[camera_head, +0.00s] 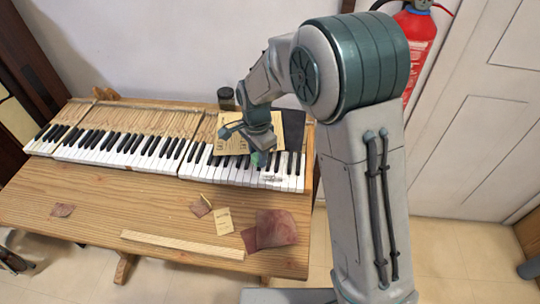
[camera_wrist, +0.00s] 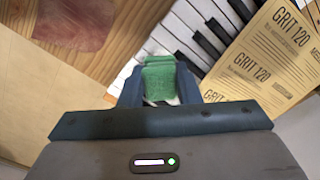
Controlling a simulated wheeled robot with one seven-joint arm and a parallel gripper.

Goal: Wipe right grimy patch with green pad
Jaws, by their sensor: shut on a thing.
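My gripper (camera_wrist: 159,86) is shut on the green pad (camera_wrist: 160,72), which sits between the two fingers in the wrist view. In the head view the green pad (camera_head: 258,159) shows small below my gripper (camera_head: 259,153), over the right part of the piano keys (camera_head: 150,143). I cannot tell whether the pad touches the keys. A faint greyish smudge (camera_head: 272,179) shows on the white keys just right of and in front of the pad. Whether it is the right grimy patch is unclear. Part of the keys is hidden by my arm and gripper.
Yellow GRIT 120 sheets (camera_wrist: 265,50) lie close to the right of my gripper. Reddish sheets (camera_head: 276,228), a small yellow card (camera_head: 223,221) and a long wooden strip (camera_head: 182,245) lie on the wooden front surface (camera_head: 120,215). A dark jar (camera_head: 226,98) stands behind the keys.

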